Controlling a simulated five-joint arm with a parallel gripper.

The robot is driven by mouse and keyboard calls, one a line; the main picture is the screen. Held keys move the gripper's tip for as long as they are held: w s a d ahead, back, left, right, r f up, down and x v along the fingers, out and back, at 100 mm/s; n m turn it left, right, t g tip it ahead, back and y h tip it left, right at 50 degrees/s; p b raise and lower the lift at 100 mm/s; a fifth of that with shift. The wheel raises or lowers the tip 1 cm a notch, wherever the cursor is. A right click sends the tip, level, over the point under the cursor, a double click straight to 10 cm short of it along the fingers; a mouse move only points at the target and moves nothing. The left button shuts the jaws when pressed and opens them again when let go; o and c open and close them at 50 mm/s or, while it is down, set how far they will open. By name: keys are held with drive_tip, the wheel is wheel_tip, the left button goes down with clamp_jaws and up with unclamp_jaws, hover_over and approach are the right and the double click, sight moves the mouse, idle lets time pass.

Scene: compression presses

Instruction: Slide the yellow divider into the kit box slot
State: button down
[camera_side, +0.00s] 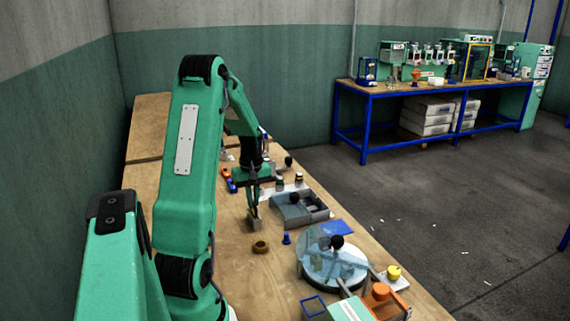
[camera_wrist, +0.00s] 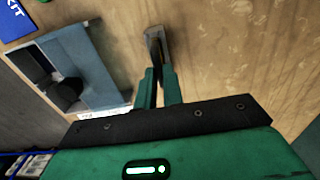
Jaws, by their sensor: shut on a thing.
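My gripper (camera_side: 254,207) points down over the wooden table, its jaws shut on a small grey-brown piece (camera_side: 254,222). In the wrist view the piece (camera_wrist: 156,45) sits between the fingertips (camera_wrist: 157,78) and looks like a narrow plate or block. It does not look yellow, and I cannot make out a yellow divider elsewhere. The grey kit box (camera_side: 318,212) is right of my gripper, apart from it, with compartments and a dark round thing (camera_side: 295,198) in it. The box also shows left of the fingers in the wrist view (camera_wrist: 92,62). I cannot make out its slot.
A brown ring (camera_side: 260,247) and a small blue peg (camera_side: 287,239) stand nearer the camera. A blue mat (camera_side: 340,228) lies beside the box. A round glass-covered dish (camera_side: 318,268) stands at the front. Small jars (camera_side: 299,178) stand behind the box.

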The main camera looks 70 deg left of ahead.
drive_tip(key=shift+r, duration=2.45)
idle(1.0)
drive_tip(key=shift+r, duration=1.85)
drive_tip(key=shift+w, duration=0.15)
drive_tip(key=w+r+m, duration=0.2)
drive_tip(key=w+m, duration=1.6)
drive_tip(key=w, duration=0.1)
drive_tip(key=shift+w, duration=0.35)
